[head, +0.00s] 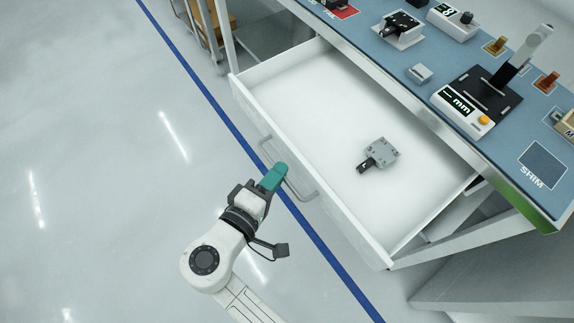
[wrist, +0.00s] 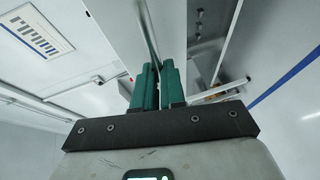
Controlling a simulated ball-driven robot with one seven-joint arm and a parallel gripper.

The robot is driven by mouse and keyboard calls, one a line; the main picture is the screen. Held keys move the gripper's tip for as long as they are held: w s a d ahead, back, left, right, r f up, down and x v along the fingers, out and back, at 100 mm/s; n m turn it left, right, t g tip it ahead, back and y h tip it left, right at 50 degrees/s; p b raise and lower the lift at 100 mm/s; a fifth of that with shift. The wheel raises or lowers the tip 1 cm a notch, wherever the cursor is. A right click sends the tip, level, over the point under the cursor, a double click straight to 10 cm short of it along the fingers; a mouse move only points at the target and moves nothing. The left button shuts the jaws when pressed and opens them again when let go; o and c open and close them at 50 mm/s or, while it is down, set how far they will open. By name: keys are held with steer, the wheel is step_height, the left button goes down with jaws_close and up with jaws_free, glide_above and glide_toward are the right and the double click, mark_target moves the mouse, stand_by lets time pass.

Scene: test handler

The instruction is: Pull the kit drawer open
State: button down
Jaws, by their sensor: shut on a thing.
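The white kit drawer (head: 243,91) is pulled well out from under the workbench, and its inside shows in the head view. A grey metal handle (head: 303,195) runs along its front. My gripper (head: 280,168), with teal fingers, is at the handle and shut on it. In the wrist view the teal fingers (wrist: 157,78) are close together, and they hide the gripped part of the handle. A small grey block with a dark end (head: 381,153) lies on the drawer floor, right of the middle.
The blue bench top (head: 405,72) above the drawer carries a gauge with a display (head: 462,112), a fixture (head: 402,27) and several small parts. A white frame leg and a cart with a brown box stand at the back left. The floor (head: 90,150) to the left is clear.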

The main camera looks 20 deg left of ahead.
steer(key=shift+s+a+f, duration=0.1)
steer(key=shift+s, duration=0.05)
steer(key=c, duration=1.2)
jaws_free()
steer(key=v, duration=1)
steer(key=shift+s+a, duration=0.1)
steer(key=shift+s, duration=0.2)
